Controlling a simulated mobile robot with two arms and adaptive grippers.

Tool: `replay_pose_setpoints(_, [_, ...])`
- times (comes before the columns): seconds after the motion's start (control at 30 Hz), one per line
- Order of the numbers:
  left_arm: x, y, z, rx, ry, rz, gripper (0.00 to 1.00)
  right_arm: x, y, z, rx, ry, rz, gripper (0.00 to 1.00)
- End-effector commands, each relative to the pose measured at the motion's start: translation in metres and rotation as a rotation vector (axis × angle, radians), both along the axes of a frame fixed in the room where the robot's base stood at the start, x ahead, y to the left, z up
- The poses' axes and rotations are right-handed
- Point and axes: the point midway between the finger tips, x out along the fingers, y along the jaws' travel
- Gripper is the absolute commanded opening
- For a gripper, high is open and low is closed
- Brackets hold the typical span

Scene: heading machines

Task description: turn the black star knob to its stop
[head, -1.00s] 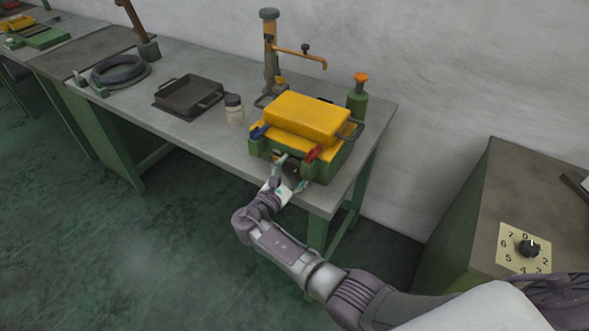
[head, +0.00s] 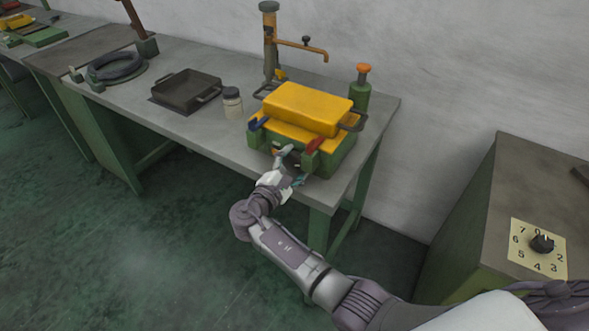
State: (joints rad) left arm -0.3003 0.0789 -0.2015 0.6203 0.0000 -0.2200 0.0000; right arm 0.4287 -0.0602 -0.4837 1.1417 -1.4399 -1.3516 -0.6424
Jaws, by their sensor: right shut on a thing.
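The black star knob (head: 291,171) is a small dark shape on the front of a green box with a yellow lid (head: 308,108), on the grey bench. My fingers hide much of it, and its points cannot be made out. My right gripper (head: 291,168) reaches it from below and is shut on it, one finger at its upper left and one at its lower right. My left gripper is out of view.
A red handle (head: 314,145) and a blue handle (head: 256,124) flank the knob closely. A jar (head: 232,103), a black tray (head: 187,91) and a green bottle (head: 361,90) stand nearby. A numbered dial (head: 537,249) lies on the right cabinet.

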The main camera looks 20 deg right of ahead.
Motion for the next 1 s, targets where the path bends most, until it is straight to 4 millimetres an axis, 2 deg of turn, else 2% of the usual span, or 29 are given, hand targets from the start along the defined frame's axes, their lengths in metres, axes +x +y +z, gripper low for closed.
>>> replay_pose_setpoints(0.03, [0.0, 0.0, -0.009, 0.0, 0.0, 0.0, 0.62, 0.0, -0.001, -0.004, 0.018, -0.026, -0.001, 0.38])
replay_pose_setpoints(0.3, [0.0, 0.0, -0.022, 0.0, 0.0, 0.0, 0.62, 0.0, -0.001, -0.002, 0.091, -0.119, -0.001, 0.38])
replay_pose_setpoints(0.87, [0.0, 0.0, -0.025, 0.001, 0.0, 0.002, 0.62, 0.0, -0.001, 0.0, 0.113, -0.146, -0.001, 0.38])
replay_pose_setpoints(0.9, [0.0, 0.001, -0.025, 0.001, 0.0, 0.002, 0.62, 0.0, -0.001, 0.0, 0.113, -0.146, -0.001, 0.77])
replay_pose_setpoints(1.0, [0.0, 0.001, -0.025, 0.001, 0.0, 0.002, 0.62, 0.0, -0.001, 0.0, 0.113, -0.146, -0.001, 0.93])
